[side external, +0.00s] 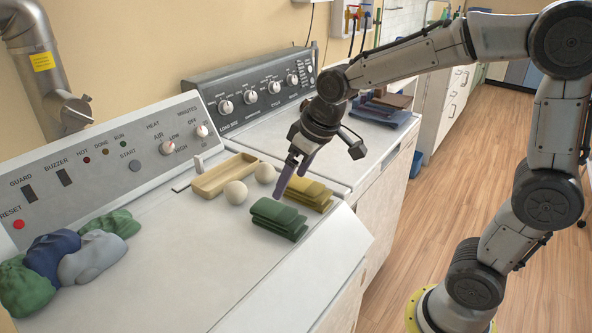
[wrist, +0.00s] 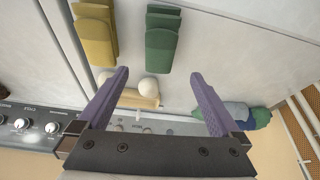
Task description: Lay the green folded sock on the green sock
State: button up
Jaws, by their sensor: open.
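A green folded stack (side external: 279,219) lies on the near dryer top, right of the middle, its layers overlapping like shingles. It also shows at the top of the wrist view (wrist: 163,40). I cannot tell its layers apart as separate socks. Two loose crumpled green socks lie at the left: one at the front (side external: 25,288) and one behind (side external: 112,222). My gripper (side external: 289,188) is open with nothing between its purple fingers, above the dryer top and just behind the green stack. In the wrist view my gripper (wrist: 159,77) points toward the stacks, apart from them.
A yellow folded stack (side external: 308,193) lies right behind the green one. Two pale balls, left (side external: 236,192) and right (side external: 265,173), sit by a wooden tray (side external: 222,177). Blue (side external: 50,254) and grey (side external: 92,257) crumpled socks lie left. The dryer top's middle is clear.

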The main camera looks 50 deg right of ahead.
jog(key=s+d+r+m+t, duration=0.1)
jog(key=s+r, duration=0.1)
jog(key=s, duration=1.8)
jog(key=shift+s+d, duration=0.15)
jog(key=shift+d, duration=0.05)
